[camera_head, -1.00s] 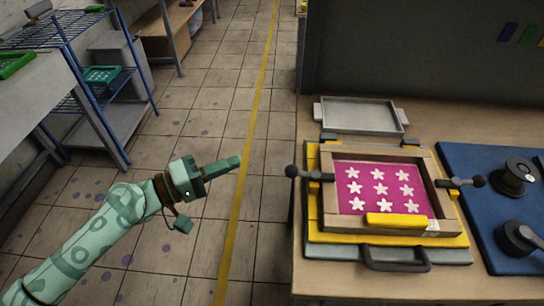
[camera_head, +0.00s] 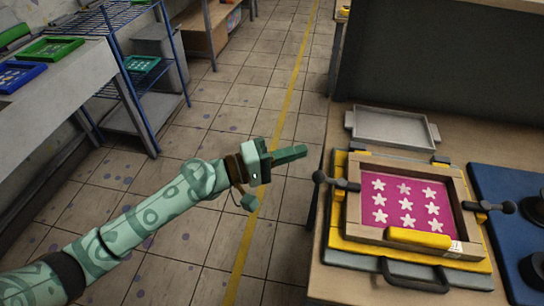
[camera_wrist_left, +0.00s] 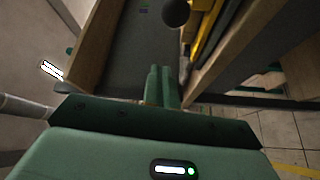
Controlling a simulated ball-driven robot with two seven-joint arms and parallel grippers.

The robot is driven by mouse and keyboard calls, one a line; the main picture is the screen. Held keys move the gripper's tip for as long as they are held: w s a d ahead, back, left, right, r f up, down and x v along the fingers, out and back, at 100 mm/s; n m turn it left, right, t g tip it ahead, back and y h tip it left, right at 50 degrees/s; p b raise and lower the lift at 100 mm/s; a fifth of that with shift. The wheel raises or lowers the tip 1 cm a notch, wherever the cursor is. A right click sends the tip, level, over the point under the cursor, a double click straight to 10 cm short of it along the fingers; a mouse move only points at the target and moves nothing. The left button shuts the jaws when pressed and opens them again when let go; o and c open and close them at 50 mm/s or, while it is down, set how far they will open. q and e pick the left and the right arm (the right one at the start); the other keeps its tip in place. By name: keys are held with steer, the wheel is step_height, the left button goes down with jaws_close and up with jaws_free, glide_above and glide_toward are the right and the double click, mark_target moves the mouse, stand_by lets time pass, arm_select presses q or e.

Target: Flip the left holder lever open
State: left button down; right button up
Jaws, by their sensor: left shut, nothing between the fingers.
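The left holder lever (camera_head: 334,181) is a dark bar with a round black knob at its outer end, on the left side of the wooden-framed screen (camera_head: 408,241). Its knob sticks out past the table's left edge. The lever's round knob also shows at the top of the left wrist view (camera_wrist_left: 176,12). My left gripper (camera_head: 304,152) is shut and empty, in the air left of the table, a little short of the knob and apart from it. Its closed fingers show in the left wrist view (camera_wrist_left: 163,87). My right gripper is not in view.
The screen has a pink mesh (camera_head: 404,203) with white stars and a yellow squeegee (camera_head: 419,238) on it. A matching right lever (camera_head: 483,206) is on its far side. A grey tray (camera_head: 392,128) lies behind. A blue rack (camera_head: 140,80) stands left; the floor between is clear.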

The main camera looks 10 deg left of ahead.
mark_target(337, 181)
arm_select(q)
steer(key=s+d, duration=0.1)
steer(key=s+d+p, duration=0.1)
steer(key=d, duration=0.1)
steer(key=shift+s+f, duration=0.3)
steer(key=shift+f, duration=0.05)
steer(key=shift+s+a+r+n+t+y+p, duration=0.1)
steer(key=shift+s+n+t+y+p, duration=0.25)
steer(key=shift+t, duration=0.25)
